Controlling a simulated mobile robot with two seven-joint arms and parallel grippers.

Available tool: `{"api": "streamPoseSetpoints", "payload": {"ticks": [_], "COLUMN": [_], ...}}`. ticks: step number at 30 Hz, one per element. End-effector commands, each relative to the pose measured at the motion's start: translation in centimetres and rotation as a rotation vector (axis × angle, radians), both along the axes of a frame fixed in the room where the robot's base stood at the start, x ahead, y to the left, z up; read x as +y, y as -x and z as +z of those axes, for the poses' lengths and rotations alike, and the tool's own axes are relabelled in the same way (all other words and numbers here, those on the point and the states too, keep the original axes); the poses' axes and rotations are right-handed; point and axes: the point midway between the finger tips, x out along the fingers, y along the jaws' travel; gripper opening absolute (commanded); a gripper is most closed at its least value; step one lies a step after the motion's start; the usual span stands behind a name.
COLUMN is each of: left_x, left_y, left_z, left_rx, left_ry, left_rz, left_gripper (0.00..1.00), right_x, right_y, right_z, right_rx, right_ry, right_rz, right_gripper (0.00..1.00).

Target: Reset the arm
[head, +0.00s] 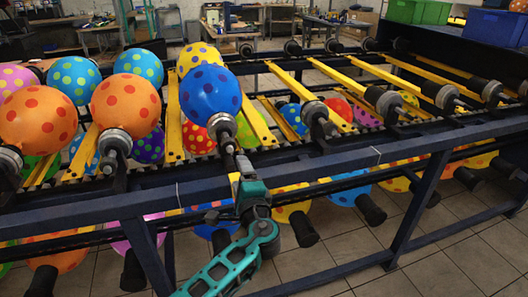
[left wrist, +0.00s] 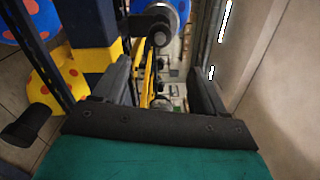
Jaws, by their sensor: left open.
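My left arm (head: 225,268) comes up from the bottom middle of the head view. In the left wrist view the two dark fingers (left wrist: 160,88) stand well apart. A black spindle end with a metal collar (left wrist: 160,28) shows beyond them, and nothing looks gripped. Whether a finger touches the rack or spindle cannot be told. My right gripper is in neither view.
The dark blue rack (head: 130,198) runs across the front. Orange dotted balloons (head: 126,106) stand on spindles at the left; more balloons hang below. Yellow slats and empty spindles (head: 316,112) fill the right. Green (head: 417,12) and blue (head: 496,27) crates are at back right. The floor front right is clear.

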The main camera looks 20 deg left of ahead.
Motion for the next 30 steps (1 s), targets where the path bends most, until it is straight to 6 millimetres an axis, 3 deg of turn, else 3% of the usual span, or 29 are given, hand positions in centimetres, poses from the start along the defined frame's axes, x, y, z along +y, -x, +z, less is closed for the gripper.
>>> {"api": "streamPoseSetpoints", "payload": {"ticks": [4, 8, 12, 16, 21, 24, 30], "left_x": [0.0, -0.2, -1.3, -2.6, -3.6, -3.6, -3.4], "left_y": [0.5, 3.1, 8.8, 15.0, 21.9, 24.5, 26.6], "left_z": [-1.2, -6.4, -13.6, -17.7, -19.1, -18.6, -17.8], "left_rx": [0.021, 0.107, 0.216, 0.256, 0.22, 0.176, 0.119], "left_ry": [0.036, 0.22, 0.583, 0.949, 1.37, 1.543, 1.702], "left_rz": [-0.011, -0.064, -0.128, -0.147, -0.115, -0.086, -0.054], "left_gripper": [0.71, 0.71, 0.71, 0.71, 0.71, 0.71, 0.71], "right_x": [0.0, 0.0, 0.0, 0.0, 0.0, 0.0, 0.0], "right_y": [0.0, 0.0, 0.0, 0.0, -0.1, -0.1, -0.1], "right_z": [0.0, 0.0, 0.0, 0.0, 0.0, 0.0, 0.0], "right_rx": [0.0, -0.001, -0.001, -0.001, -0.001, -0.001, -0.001], "right_ry": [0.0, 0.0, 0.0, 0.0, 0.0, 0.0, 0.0], "right_rz": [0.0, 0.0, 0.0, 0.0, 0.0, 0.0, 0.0], "right_gripper": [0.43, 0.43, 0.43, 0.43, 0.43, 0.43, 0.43]}}
